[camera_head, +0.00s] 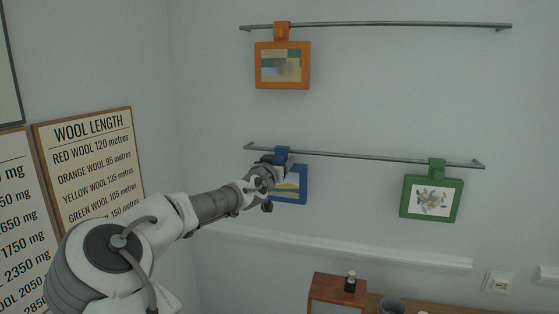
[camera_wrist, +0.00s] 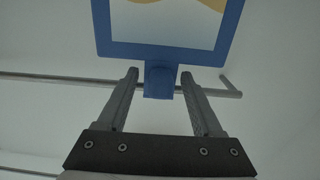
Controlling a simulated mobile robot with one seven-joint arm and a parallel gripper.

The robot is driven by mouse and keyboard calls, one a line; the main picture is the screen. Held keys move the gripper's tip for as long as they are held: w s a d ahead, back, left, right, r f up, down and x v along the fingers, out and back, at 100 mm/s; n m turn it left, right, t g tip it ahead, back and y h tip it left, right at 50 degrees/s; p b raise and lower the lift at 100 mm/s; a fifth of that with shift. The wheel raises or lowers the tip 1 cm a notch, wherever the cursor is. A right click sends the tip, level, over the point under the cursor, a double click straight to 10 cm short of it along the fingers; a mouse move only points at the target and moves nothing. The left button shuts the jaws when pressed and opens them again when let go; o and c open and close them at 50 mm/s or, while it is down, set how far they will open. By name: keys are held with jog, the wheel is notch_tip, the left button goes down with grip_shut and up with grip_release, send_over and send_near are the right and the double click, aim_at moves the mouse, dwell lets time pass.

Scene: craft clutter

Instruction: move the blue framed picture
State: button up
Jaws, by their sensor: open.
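The blue framed picture (camera_head: 302,186) hangs from the lower rail (camera_head: 380,158) by a blue hanger tab on its top edge. My arm covers its left part in the head view. In the wrist view, the blue frame (camera_wrist: 168,52) appears inverted at the top, with its blue hanger tab (camera_wrist: 159,83) pointing down across the rail. My gripper (camera_wrist: 159,76) is open, with one finger on each side of the tab. Gaps show between the tab and both fingers. In the head view, my gripper (camera_head: 268,176) is in front of the picture's upper left.
An orange framed picture (camera_head: 261,65) hangs on the upper rail (camera_head: 400,25). A green framed picture (camera_head: 405,200) hangs at the right of the lower rail, with free rail between it and the blue one. Below are a white ledge (camera_head: 380,254) and a brown box (camera_head: 335,290).

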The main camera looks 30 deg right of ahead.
jog(key=shift+c, duration=0.3)
grip_shut()
dwell(0.3)
